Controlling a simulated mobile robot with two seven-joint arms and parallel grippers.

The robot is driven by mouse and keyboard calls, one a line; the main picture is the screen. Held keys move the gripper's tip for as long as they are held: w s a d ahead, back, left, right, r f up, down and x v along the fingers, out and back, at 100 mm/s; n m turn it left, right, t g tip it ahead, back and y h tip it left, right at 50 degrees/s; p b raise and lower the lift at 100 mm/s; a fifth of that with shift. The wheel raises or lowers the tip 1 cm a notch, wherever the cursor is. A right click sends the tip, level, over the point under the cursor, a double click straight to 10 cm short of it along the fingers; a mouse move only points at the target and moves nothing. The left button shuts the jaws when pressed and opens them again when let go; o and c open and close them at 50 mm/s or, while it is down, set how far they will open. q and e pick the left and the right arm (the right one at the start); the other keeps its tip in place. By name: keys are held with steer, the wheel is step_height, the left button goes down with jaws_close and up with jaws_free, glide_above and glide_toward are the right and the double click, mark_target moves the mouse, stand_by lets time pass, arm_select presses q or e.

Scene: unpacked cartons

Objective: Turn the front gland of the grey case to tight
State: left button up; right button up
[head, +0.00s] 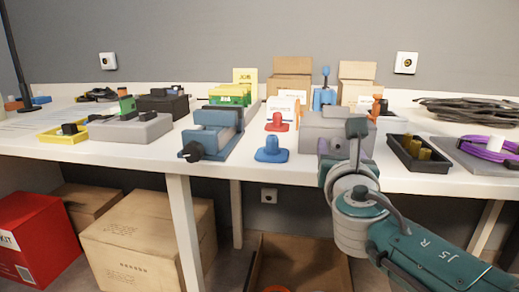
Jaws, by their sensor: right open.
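A grey case (318,117) stands on the white table, right of the middle. My right gripper (356,131) is in front of the case and covers part of its front face. It is open, with nothing seen between its fingers; whether it touches the case I cannot tell. My left gripper is not in view.
A blue clamp (268,150) and a red one (277,123) stand left of the case. A vise (212,134) is further left. A black tray (408,156) with brass pieces and purple cable (487,148) lie to the right. Cartons (292,77) stand behind.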

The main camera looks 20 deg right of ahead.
steer(key=shift+c, duration=0.3)
jaws_close()
stand_by(0.4)
